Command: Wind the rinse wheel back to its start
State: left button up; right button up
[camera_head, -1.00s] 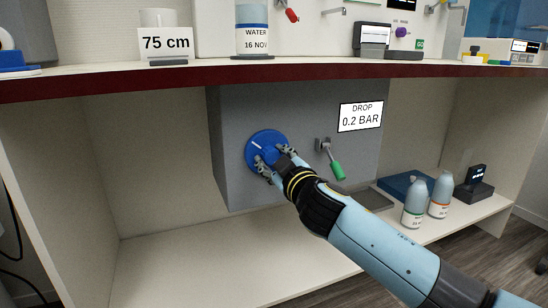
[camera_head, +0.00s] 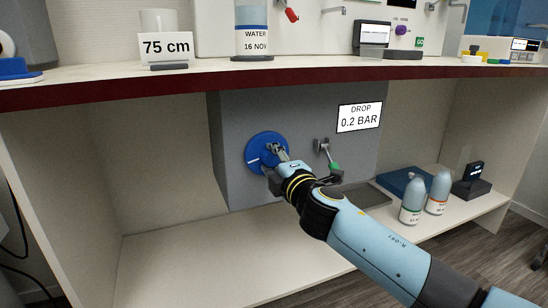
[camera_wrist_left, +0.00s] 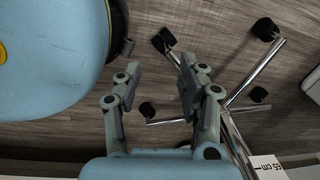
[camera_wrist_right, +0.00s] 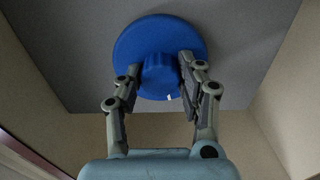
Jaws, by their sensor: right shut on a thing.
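The blue round rinse wheel (camera_head: 259,144) sits on the front of a grey box under the counter. A short white mark on its face points left and slightly down in the head view. In the right wrist view the wheel (camera_wrist_right: 150,35) has a raised blue hub, with the white mark near the rim. My right gripper (camera_head: 272,158) is shut on the hub, with one finger on each side of it. My left gripper (camera_wrist_left: 160,82) is open and empty above the wooden floor; it is not in the head view.
A green-handled lever (camera_head: 331,160) is right of the wheel, near my right wrist. A sign (camera_head: 359,117) reads "DROP 0.2 BAR". Two bottles (camera_head: 411,201) stand on the lower shelf. The counter edge (camera_head: 300,77) runs above. The lower shelf's left part is clear.

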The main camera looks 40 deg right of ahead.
pick_arm(q)
jog(key=shift+s+a+f+p, duration=0.2)
jog(key=shift+s+f, duration=0.2)
jog(key=shift+s, duration=0.15)
jog(key=shift+s+a+f+p, duration=0.1)
jog(key=shift+s+f+p, duration=0.05)
jog(key=shift+s+f, duration=0.3)
pick_arm(e)
jog(key=shift+f+n, duration=0.1)
jog(key=shift+n, duration=1.7)
pick_arm(q)
jog(key=shift+s, duration=0.15)
pick_arm(e)
jog(key=o, duration=1.2)
jog(key=shift+c, duration=0.2)
jog(key=v, duration=1.2)
jog(key=shift+a, duration=0.1)
